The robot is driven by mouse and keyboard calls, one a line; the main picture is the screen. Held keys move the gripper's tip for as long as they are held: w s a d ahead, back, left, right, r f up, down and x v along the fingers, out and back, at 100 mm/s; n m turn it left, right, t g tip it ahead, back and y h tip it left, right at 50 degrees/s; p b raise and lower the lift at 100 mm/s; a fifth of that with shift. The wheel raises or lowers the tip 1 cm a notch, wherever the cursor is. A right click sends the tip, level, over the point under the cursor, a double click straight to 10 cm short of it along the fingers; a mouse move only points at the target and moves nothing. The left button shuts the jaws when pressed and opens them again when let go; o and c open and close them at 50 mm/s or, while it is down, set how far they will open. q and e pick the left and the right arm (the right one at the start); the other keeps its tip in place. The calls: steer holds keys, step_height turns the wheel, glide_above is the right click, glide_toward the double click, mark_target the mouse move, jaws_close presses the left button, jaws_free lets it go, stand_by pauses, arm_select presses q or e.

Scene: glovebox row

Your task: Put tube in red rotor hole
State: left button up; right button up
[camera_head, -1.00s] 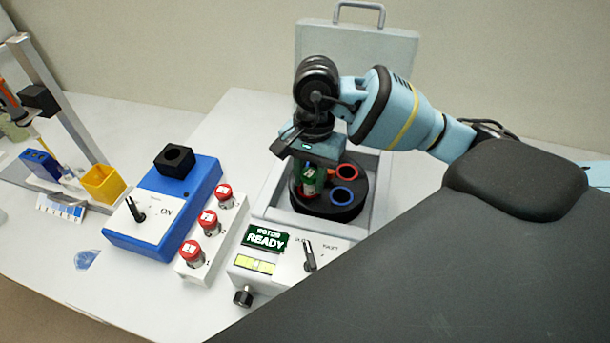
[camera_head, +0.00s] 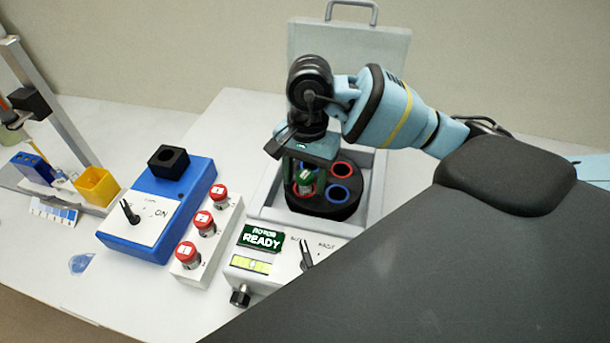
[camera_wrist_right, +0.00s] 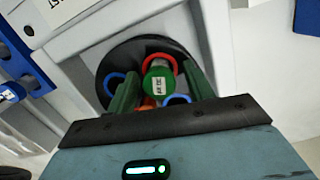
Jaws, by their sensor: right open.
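The tube, with its green cap (camera_head: 306,176), stands upright at a red-ringed hole in the front-left part of the black rotor (camera_head: 322,211). In the right wrist view its cap (camera_wrist_right: 158,83) covers much of the tube, so how deep it sits is hidden. My right gripper (camera_head: 305,171) is above the rotor, pointing down. In the right wrist view its green fingers (camera_wrist_right: 162,90) are open on either side of the tube. Another red ring (camera_head: 343,168) and a blue ring (camera_head: 340,193) are uncovered. My left gripper is not in view.
The centrifuge's grey lid (camera_head: 345,50) stands open behind the rotor. Its front panel display (camera_head: 263,239) reads "ROTOR READY". To the left are a white rack (camera_head: 190,276) of red-capped tubes, a blue device (camera_head: 140,241) and a yellow container (camera_head: 97,187).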

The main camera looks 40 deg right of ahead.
step_height(320, 180, up, 12)
steer(key=d, duration=0.1)
steer(key=shift+w, duration=0.4)
steer(key=shift+f, duration=0.15)
